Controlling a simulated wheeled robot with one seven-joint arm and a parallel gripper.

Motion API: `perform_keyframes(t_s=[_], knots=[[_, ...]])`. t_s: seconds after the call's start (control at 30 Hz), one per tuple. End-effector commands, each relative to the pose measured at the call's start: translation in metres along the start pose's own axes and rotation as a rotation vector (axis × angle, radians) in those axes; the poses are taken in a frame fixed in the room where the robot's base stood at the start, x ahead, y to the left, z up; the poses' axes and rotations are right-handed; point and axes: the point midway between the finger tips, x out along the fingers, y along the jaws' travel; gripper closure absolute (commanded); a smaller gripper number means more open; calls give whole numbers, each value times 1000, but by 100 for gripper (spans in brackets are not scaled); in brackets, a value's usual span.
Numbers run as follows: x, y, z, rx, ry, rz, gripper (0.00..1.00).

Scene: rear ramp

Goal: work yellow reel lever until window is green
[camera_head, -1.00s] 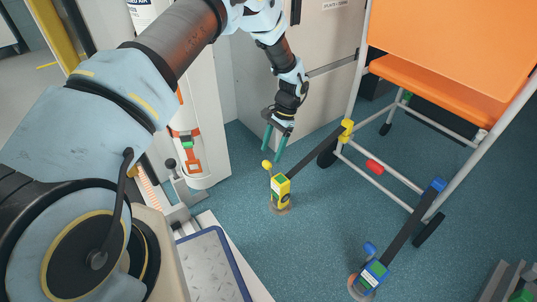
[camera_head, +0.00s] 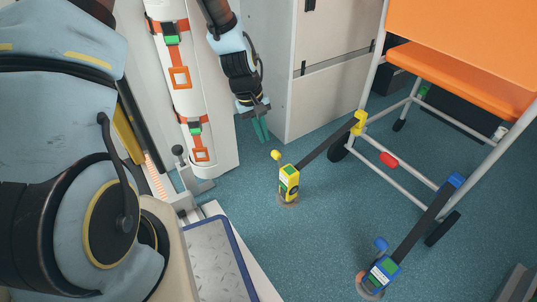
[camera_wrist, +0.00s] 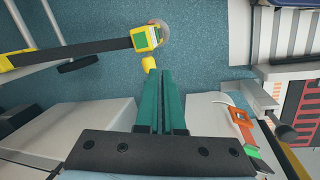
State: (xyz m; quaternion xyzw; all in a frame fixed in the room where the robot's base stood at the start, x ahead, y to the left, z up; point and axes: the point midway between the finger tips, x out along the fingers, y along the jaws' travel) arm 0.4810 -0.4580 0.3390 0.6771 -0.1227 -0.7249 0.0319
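The yellow reel (camera_head: 289,184) stands on the floor, its dark strap running to a yellow hook on the chair frame. Its lever ends in a round yellow knob (camera_head: 276,155), raised at the upper left of the body. Green shows on the reel's face; I cannot tell surely which patch is the window. The reel also shows in the wrist view (camera_wrist: 147,39), with the knob (camera_wrist: 149,63) just beyond my fingertips. My gripper (camera_head: 261,130) has its green fingers close together, with nothing visible between them. It hangs above and left of the knob, apart from it.
A blue reel (camera_head: 381,273) with its own strap stands at the lower right. The orange wheeled chair (camera_head: 455,75) fills the upper right. A white cylinder with orange straps (camera_head: 190,90) and a grey cabinet (camera_head: 325,95) stand close around my arm. Blue floor is open between the reels.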

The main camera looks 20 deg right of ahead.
Motion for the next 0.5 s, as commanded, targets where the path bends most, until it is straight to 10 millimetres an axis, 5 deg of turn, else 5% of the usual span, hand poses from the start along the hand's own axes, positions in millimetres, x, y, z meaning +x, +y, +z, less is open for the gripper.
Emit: perform_keyframes(t_s=[0.1, 0.27, 0.5], knots=[[-14, -26, 6, -217, 78, 37, 100], [-20, -39, 9, -337, 122, 55, 100], [13, -40, 5, -343, 122, 54, 100]])
